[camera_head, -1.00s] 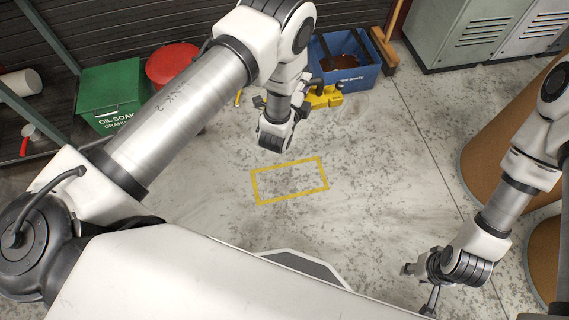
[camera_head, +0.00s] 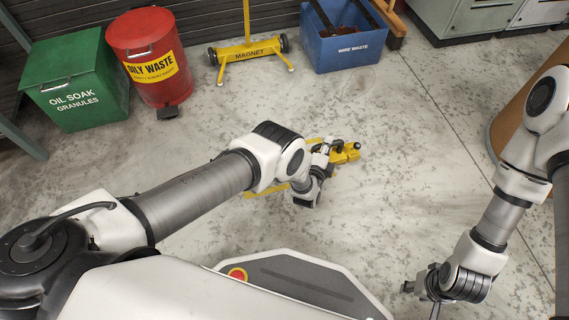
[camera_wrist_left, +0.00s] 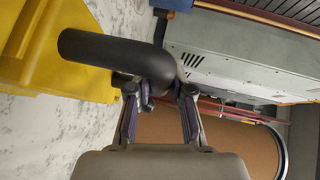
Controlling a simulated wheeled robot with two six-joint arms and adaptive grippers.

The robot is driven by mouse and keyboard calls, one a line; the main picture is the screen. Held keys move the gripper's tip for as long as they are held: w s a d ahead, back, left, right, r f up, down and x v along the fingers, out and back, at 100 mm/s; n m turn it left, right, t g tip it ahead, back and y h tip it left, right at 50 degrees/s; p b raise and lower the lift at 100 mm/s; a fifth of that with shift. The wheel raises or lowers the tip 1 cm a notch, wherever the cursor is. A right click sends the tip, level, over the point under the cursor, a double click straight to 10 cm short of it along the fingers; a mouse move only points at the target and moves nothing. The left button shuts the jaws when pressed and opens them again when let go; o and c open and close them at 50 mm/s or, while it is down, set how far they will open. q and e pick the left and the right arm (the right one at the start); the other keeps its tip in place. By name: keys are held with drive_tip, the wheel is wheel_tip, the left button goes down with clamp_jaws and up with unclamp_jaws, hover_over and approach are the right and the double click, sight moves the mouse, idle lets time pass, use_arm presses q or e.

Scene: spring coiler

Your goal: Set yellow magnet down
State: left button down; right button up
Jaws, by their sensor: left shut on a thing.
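The yellow magnet (camera_head: 347,153) with its black handle is at my left gripper (camera_head: 325,150), over the taped floor area. In the left wrist view the gripper's fingers (camera_wrist_left: 160,92) are shut on the black curved handle (camera_wrist_left: 110,48), and part of the yellow body (camera_wrist_left: 75,45) fills the upper left. Whether its underside touches the floor cannot be told. A yellow tape outline (camera_head: 262,193) on the floor is mostly hidden by my left arm. My right gripper (camera_head: 428,292) hangs at the lower right, away from the magnet; its fingers are unclear.
A wheeled sweeper labelled MAGNET (camera_head: 249,52) stands at the back, beside the blue WIRE WASTE bin (camera_head: 343,48). A red OILY WASTE can (camera_head: 150,62) and green OIL SOAK box (camera_head: 75,80) stand at the back left. The floor right of the magnet is clear.

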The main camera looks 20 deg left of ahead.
use_arm(q)
drive_tip(key=s+a+f+b, duration=0.2)
drive_tip(key=a, duration=0.5)
drive_tip(key=s+a+f+b, duration=0.1)
drive_tip(key=a+f+b, duration=0.1)
drive_tip(key=a, duration=0.4)
drive_tip(key=shift+s+a+f+b, duration=0.35)
drive_tip(key=shift+s+f+b, duration=0.05)
drive_tip(key=shift+b, duration=0.1)
drive_tip(key=c, duration=1.1)
unclamp_jaws()
drive_tip(key=shift+o, duration=0.2)
